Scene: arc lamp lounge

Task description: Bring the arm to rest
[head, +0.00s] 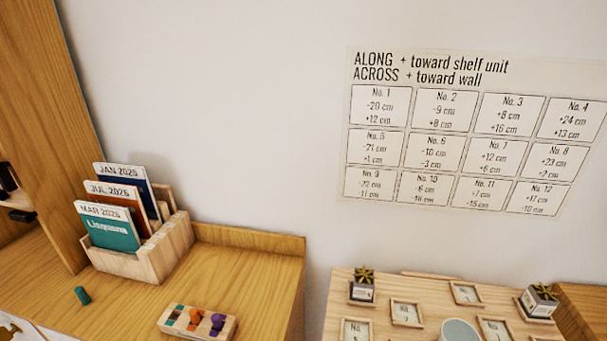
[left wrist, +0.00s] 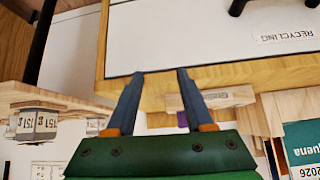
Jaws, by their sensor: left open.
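My left gripper (left wrist: 155,75) shows only in the left wrist view, at the lower middle, with its two blue fingers spread apart. Nothing is between the fingers. The right finger overlaps the near side of a wooden block (left wrist: 232,97) in the picture; I cannot tell the distance between them. No arm or gripper of mine shows in the head view, and my right gripper is in neither view.
A board (head: 385,290) with small boxes and cards stands at the right, below a wall chart (head: 470,130).

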